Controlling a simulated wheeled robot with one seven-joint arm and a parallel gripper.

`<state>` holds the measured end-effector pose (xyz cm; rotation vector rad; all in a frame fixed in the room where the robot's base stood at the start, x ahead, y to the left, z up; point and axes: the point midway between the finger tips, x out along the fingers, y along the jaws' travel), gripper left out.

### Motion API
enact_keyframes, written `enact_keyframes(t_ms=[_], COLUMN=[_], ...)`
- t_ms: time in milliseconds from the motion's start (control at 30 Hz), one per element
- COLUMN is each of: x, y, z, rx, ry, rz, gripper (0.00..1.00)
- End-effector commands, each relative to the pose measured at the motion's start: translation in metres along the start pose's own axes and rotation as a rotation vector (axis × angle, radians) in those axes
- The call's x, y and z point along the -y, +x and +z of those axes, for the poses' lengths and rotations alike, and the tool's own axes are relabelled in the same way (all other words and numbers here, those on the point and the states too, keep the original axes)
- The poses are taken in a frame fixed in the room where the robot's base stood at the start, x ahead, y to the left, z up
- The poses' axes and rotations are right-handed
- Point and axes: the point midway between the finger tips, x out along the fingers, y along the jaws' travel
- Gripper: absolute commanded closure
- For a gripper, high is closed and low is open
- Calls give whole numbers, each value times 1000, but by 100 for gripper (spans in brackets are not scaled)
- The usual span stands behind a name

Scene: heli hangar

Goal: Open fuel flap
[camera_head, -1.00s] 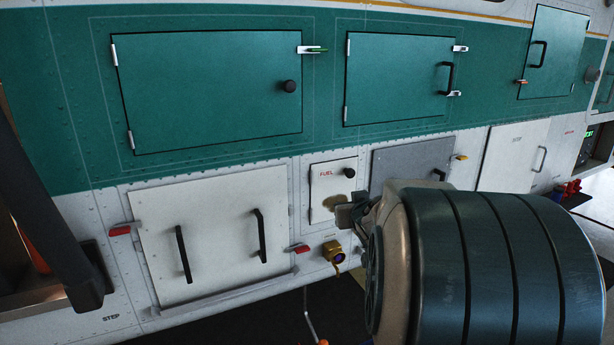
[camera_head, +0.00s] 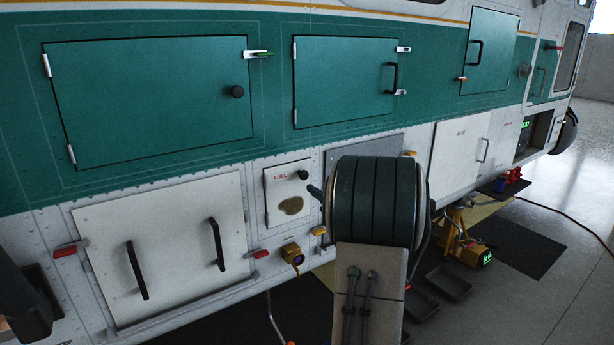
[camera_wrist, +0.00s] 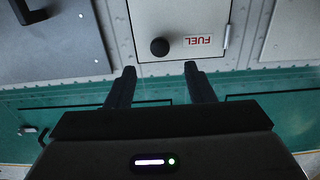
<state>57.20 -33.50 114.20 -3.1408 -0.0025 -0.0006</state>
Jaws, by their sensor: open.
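The fuel flap (camera_head: 288,193) is a small pale square door with red FUEL lettering and a dark round knob (camera_head: 303,175) at its upper right. It looks shut, and a brown stain marks its lower part. In the wrist view the flap (camera_wrist: 185,20) appears upside down, with its knob (camera_wrist: 159,47) beyond and between my two fingers. My gripper (camera_wrist: 160,82) is open and empty, with its fingers apart and short of the knob. In the head view my arm covers most of the gripper, just right of the flap; only a dark fingertip shows.
A larger white panel (camera_head: 170,260) with two black handles is left of the flap. A yellow-brown fitting (camera_head: 292,255) protrudes below it. A grey panel (camera_head: 340,153) lies to the right, partly behind my arm. Green doors (camera_head: 150,100) are above. Trays and equipment stand on the floor at right.

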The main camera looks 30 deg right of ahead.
Motion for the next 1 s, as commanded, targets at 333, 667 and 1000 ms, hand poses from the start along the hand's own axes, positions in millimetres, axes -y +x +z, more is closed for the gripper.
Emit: enact_keyframes(t_ms=[333,667,1000], x=[0,0,0], y=[66,83,83], z=[-1,0,0], rx=[1,0,0], ry=[-1,-1,-1], rz=[0,1,2], gripper=[52,52,99])
